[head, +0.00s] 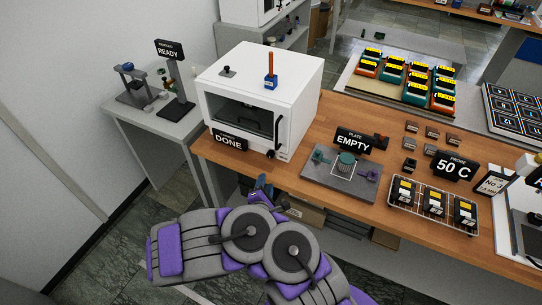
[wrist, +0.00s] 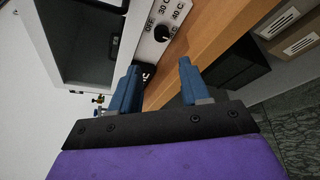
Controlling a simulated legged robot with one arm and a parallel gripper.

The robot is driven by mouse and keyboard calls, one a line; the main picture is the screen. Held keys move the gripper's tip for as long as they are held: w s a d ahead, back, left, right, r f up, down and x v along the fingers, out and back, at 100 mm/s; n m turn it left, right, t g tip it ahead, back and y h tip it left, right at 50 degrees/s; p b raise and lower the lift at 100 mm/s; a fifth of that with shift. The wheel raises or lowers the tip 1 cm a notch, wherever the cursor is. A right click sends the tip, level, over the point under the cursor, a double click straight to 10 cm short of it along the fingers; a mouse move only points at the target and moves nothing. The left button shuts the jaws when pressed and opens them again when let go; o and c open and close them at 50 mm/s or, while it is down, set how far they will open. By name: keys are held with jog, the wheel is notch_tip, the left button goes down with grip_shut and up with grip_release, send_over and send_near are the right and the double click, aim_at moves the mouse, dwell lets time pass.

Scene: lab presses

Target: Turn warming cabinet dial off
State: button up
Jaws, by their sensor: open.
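The warming cabinet (head: 300,75) is a white box with a dark-windowed door on the wooden bench. Its black dial (head: 270,154) is low on the front panel, below the door handle. In the wrist view the dial (wrist: 163,33) sits on a white panel marked OFF, 30 C and 40 C. Which mark it points to is too small to tell. My gripper (wrist: 158,85) is open and empty, with blue fingers apart and short of the dial. In the head view my gripper (head: 262,184) is just in front of the bench edge, below the cabinet.
A black DONE sign (head: 230,140) stands at the cabinet's front left. A grey plate station (head: 318,186) with an EMPTY sign (head: 355,142) is to the right. A blue-based tool with an orange handle (head: 270,72) stands on the cabinet. Boxes (head: 305,212) sit under the bench.

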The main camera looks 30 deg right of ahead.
jog(key=b, duration=0.7)
send_near(270, 156)
jog(key=x, duration=0.8)
jog(key=shift+w+d, duration=0.15)
jog(key=shift+d, duration=0.2)
jog(key=shift+a, duration=0.15)
jog(key=shift+c, duration=0.3)
jog(key=c, duration=0.7)
